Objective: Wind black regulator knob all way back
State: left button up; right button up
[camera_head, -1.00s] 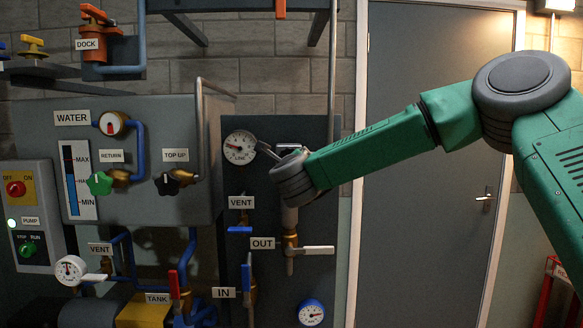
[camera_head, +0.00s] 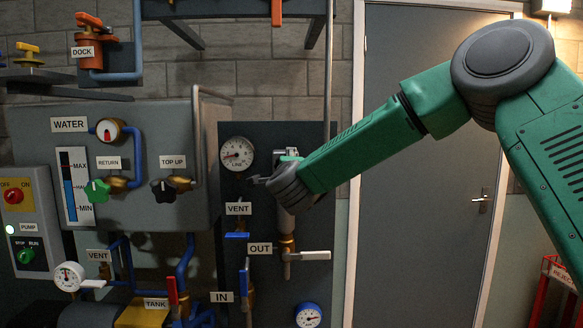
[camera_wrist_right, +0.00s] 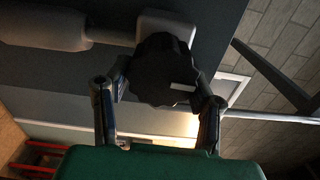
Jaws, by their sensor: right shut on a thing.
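The black regulator knob (camera_wrist_right: 163,72) is lobed, with a small pale mark on its face. It sits in front of a pale grey body in the right wrist view. My right gripper (camera_wrist_right: 160,76) is shut on the knob, one finger at each side. My left gripper is not in view.
A vent valve with a blue handle (camera_head: 237,235) and an outlet valve with a white lever (camera_head: 314,255) sit below my right wrist. Another black knob (camera_head: 163,191), labelled top up, is to the left. A grey door (camera_head: 425,200) stands behind my right arm.

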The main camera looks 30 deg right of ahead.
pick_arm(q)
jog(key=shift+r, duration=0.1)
pick_arm(e)
jog(key=shift+a+f+n, duration=0.3)
jog(key=shift+f+n, duration=0.1)
jog(key=shift+f, duration=0.05)
jog(key=o, duration=1.2)
jog(key=shift+c, duration=0.2)
jog(key=shift+s+a+r, duration=0.1)
jog(key=shift+a+r, duration=0.2)
jog(key=shift+r, duration=0.05)
jog(key=shift+s+a+r, duration=0.1)
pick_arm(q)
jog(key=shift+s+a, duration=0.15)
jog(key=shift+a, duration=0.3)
pick_arm(e)
jog(key=v, duration=1.2)
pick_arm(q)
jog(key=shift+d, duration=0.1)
